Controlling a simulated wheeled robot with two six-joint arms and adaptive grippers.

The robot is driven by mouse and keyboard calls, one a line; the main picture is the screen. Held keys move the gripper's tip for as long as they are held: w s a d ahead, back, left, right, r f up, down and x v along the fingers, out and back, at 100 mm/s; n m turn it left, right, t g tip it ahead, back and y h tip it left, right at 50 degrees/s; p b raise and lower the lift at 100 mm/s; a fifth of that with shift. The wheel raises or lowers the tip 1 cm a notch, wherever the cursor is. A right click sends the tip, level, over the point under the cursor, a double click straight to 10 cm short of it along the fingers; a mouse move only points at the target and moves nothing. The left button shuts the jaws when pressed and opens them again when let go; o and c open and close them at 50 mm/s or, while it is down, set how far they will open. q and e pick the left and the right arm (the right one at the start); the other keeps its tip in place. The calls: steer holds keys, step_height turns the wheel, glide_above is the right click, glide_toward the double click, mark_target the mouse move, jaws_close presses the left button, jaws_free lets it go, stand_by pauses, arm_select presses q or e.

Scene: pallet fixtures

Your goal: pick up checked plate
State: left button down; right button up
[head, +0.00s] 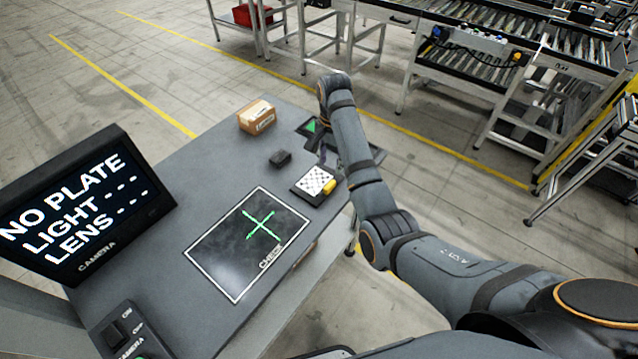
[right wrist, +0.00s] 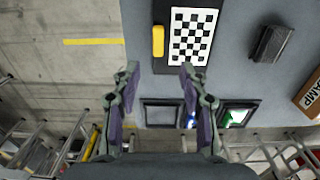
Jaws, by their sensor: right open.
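The checked plate (head: 314,180) is a flat black-and-white chequered board on a dark base, with a yellow grip (head: 328,187) at its side. It lies on the grey table near the right edge. In the right wrist view, the checked plate (right wrist: 191,36) is at the top, with the yellow grip (right wrist: 158,41) on its left. My right gripper (right wrist: 160,76) is open and empty, its two fingers apart just below the plate and grip in that view. In the head view it is mostly hidden by my right arm. My left gripper is not in view.
A marked CHECK area with a green cross (head: 262,224) lies on the table (head: 180,190). A screen (head: 82,205) reading NO PLATE stands at the left. A small black block (head: 280,158) and a cardboard box (head: 257,116) sit beyond the plate. Dark square frames lie beside my arm.

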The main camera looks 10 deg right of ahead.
glide_above(330, 184)
step_height(330, 184, down, 4)
steer(key=shift+w+f+p, duration=0.15)
steer(key=shift+p, duration=0.25)
steer(key=f, duration=0.1)
steer(key=f+p, duration=0.1)
steer(key=f, duration=0.1)
steer(key=f+p, duration=0.1)
steer(key=shift+s+a+f, duration=0.1)
steer(key=shift+s+f, duration=0.15)
steer(key=shift+f, duration=0.4)
jaws_close()
steer(key=shift+r, duration=0.1)
